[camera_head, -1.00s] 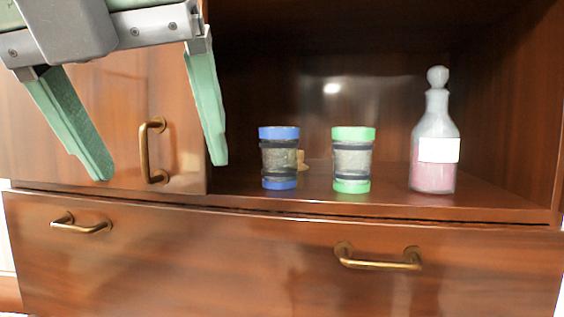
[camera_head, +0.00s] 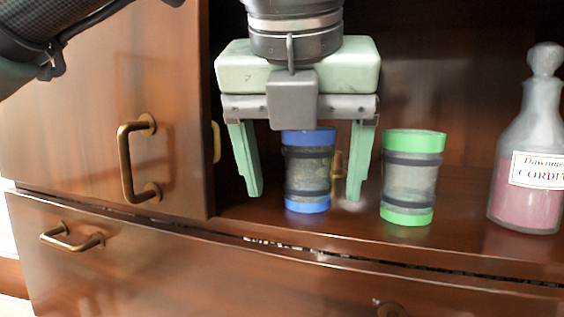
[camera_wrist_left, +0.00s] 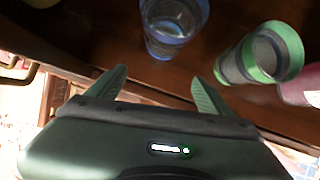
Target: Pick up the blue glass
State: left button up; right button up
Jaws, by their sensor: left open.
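The blue glass (camera_head: 308,170), clear with blue bands at rim and base, stands upright on the cabinet shelf. My left gripper (camera_head: 303,192) is open in front of it, and in the head view its fingers appear on either side of the glass. In the left wrist view the blue glass (camera_wrist_left: 172,25) lies ahead of the open fingertips of my left gripper (camera_wrist_left: 158,78), apart from them, between their lines. My right gripper is in neither view.
A green-banded glass (camera_head: 410,178) stands close to the right, near the left gripper's right finger. A stoppered bottle of pink liquid (camera_head: 528,150) is farther right. A closed cabinet door with a brass handle (camera_head: 132,160) bounds the shelf opening on the left.

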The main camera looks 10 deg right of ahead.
aim_at(309, 175)
pick_arm(q)
jog(key=shift+w+d+p, duration=0.15)
jog(key=shift+w+d, duration=0.1)
jog(key=shift+w, duration=0.35)
jog(key=shift+w+d+p, duration=0.15)
jog(key=shift+w+d, duration=0.1)
jog(key=shift+w, duration=0.35)
jog(key=shift+w+d, duration=0.15)
jog(key=shift+w, duration=0.15)
jog(key=shift+w+d, duration=0.15)
jog(key=shift+w, duration=0.1)
jog(key=shift+w+d+r+p, duration=0.1)
jog(key=shift+w+d+p, duration=0.15)
jog(key=shift+w+p, duration=0.3)
jog(key=shift+w+d+p, duration=0.2)
jog(key=shift+w+p, duration=0.25)
jog(key=shift+w, duration=0.2)
jog(key=x, duration=0.2)
jog(key=shift+w+d+f, duration=0.1)
jog(key=shift+w+f, duration=0.05)
jog(key=shift+f, duration=0.15)
jog(key=shift+w+f, duration=0.25)
jog(key=shift+f, duration=0.15)
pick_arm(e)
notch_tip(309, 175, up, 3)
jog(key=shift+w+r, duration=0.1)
pick_arm(q)
jog(key=shift+s, duration=0.1)
